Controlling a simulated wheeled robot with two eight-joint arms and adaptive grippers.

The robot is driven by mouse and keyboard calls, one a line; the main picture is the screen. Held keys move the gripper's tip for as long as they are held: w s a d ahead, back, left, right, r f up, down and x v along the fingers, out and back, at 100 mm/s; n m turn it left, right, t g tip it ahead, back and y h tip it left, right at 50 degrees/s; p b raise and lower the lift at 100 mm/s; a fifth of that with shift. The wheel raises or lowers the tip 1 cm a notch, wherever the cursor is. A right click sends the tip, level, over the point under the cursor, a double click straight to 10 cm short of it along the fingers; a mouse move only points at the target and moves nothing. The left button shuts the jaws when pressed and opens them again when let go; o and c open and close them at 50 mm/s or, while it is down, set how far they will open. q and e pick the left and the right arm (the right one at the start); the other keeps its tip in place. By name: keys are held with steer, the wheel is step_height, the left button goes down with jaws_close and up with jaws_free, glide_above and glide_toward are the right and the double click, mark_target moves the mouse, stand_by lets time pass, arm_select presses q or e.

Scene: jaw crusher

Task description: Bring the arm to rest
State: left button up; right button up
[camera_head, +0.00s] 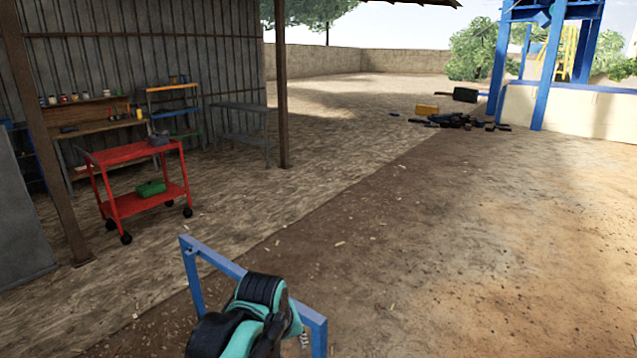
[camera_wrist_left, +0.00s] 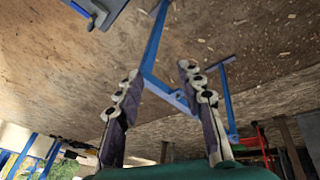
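My left arm, teal and black, comes in at the bottom middle of the head view. Its wrist end (camera_head: 262,290) is in front of a blue metal frame, and its fingers cannot be made out there. In the left wrist view my left gripper (camera_wrist_left: 159,72) is open, its two jointed grey fingers well apart with nothing held between them. The blue frame (camera_head: 222,260) stands on the ground; its bars (camera_wrist_left: 152,50) show beyond the fingers in the wrist view. I cannot tell whether the arm touches it. My right gripper is in neither view.
A red cart (camera_head: 128,153) with a green item (camera_head: 151,188) stands under the shed at left, near a workbench (camera_head: 100,128) and a post (camera_head: 281,85). Dark pieces (camera_head: 455,121) lie near a blue steel structure (camera_head: 498,60). The dirt ground at right is clear.

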arm_select(q)
steer(key=s+a+f+m+t, duration=0.1)
steer(key=s+a+f+m, duration=0.1)
steer(key=s+a, duration=0.3)
steer(key=s+a+f+m+t+y, duration=0.1)
steer(key=s+a+f+m+t, duration=0.1)
steer(key=s+a, duration=0.4)
steer(key=s+f, duration=0.1)
steer(key=s, duration=0.3)
steer(key=shift+a+f, duration=0.2)
steer(key=shift+f, duration=0.2)
